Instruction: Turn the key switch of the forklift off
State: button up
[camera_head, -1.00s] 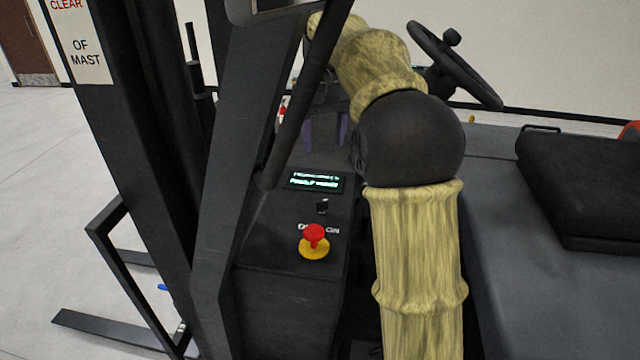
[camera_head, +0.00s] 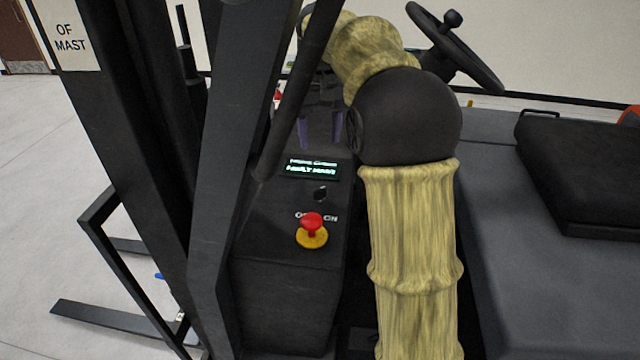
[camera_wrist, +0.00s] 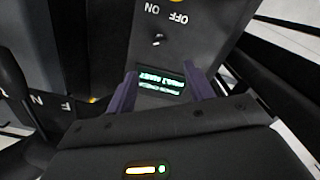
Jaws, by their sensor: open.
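The key switch (camera_head: 321,193) is a small dark knob on the forklift's black console, between the lit display and the OFF/ON lettering. In the wrist view the key switch (camera_wrist: 158,38) shows beyond the fingertips, with ON and OFF upside down past it. I cannot tell which mark it points to. My gripper (camera_head: 321,141) has two purple fingers, spread and empty, above the console just behind the display. In the wrist view my gripper (camera_wrist: 160,73) frames the display between its fingers, apart from the key.
The lit green display (camera_head: 312,168) lies behind the key. A red emergency button (camera_head: 312,226) on a yellow base stands in front of it. A dark mast post (camera_head: 215,180) and slanted bar rise at left. The steering wheel (camera_head: 455,50) and seat (camera_head: 585,175) are at right.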

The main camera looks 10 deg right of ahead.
aim_at(319, 188)
notch_tip(319, 188, down, 14)
jog(key=shift+r+p, duration=0.2)
jog(key=shift+p, duration=0.55)
jog(key=shift+c, duration=0.4)
jog(key=c, duration=0.9)
jog(key=shift+r+n, duration=0.1)
jog(key=shift+n, duration=0.3)
jog(key=n+p, duration=0.1)
jog(key=n, duration=0.4)
jog(key=shift+w+r+p, duration=0.1)
jog(key=shift+p, duration=0.2)
jog(key=n+p, duration=0.1)
jog(key=n, duration=0.5)
jog(key=shift+p, duration=0.4)
jog(key=shift+n, duration=0.3)
